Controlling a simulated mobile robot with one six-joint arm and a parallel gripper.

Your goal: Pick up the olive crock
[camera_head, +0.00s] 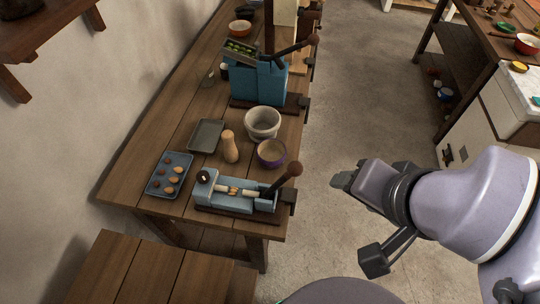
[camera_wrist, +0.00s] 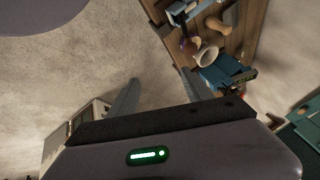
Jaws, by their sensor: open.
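The vessel that best fits the olive crock is a pale grey, round, open pot (camera_head: 262,123). It stands upright on the wooden table, between the large blue press and a small purple bowl. It also shows in the wrist view, where the crock (camera_wrist: 207,57) lies beyond the right finger, near the top. My gripper (camera_head: 345,181) is over the floor to the right of the table, well apart from the crock. In the wrist view my gripper (camera_wrist: 160,77) has its two fingers spread, with only bare floor between them.
The table (camera_head: 150,150) also holds a purple bowl (camera_head: 271,154), a wooden mill (camera_head: 229,147), an empty grey tray (camera_head: 206,135), a blue tray (camera_head: 169,176) of nuts, a small press (camera_head: 235,193) and a large blue press (camera_head: 257,80). Clear floor (camera_head: 350,110) lies between table and right-hand counter (camera_head: 485,125).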

